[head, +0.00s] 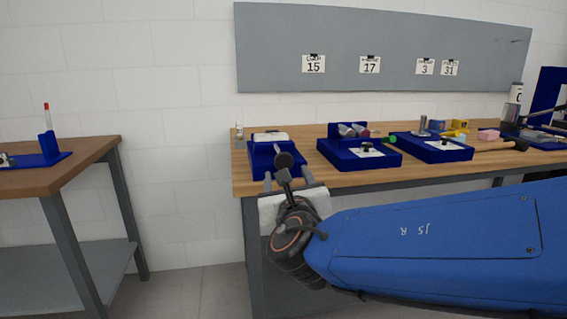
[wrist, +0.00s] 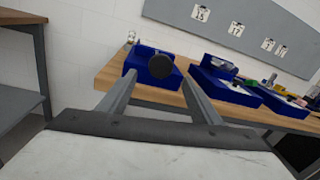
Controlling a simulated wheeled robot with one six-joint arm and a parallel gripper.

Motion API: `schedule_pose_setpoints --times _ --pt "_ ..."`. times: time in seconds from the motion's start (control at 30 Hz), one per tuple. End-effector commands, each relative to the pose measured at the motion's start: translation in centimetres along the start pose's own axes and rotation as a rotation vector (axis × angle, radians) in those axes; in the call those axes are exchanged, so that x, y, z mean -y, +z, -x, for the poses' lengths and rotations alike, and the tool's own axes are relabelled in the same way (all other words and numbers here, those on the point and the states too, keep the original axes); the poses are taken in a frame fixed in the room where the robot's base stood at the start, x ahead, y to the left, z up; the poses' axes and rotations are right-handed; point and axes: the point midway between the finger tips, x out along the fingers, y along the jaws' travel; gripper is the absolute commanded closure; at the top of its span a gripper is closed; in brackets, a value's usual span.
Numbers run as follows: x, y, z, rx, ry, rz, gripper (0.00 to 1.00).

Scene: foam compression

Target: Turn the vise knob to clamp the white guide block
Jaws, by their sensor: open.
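The blue vise (head: 262,168) stands at the left end of the wooden workbench, and it also shows in the wrist view (wrist: 134,62). Its round black knob (wrist: 160,66) faces me on the front, and in the head view the knob (head: 283,160) shows just above my gripper. The white guide block (head: 271,136) lies on top of the vise at the back; the wrist view shows it poorly. My gripper (head: 288,181) is open and empty in front of the vise. In the wrist view its two fingers (wrist: 158,100) spread to either side below the knob, apart from it.
Two more blue fixtures (head: 359,161) (head: 432,152) stand to the right on the workbench (head: 310,184). A black-headed hammer (head: 512,146) lies further right. A second table (head: 95,150) stands at the left across a gap. A grey board (head: 385,50) hangs behind.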

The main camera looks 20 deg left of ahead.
Motion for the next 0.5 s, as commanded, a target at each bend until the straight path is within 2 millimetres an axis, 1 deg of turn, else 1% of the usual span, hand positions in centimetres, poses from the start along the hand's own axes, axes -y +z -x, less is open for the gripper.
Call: schedule_pose_setpoints --times 0.03,0.3,0.5 --pt "0.1 -0.1 -1.1 -0.001 -0.004 0.001 0.42" --pt "0.1 -0.1 -5.8 -0.002 -0.002 0.001 0.42" --pt "0.1 -0.1 -8.5 -0.001 -0.002 0.000 0.42"
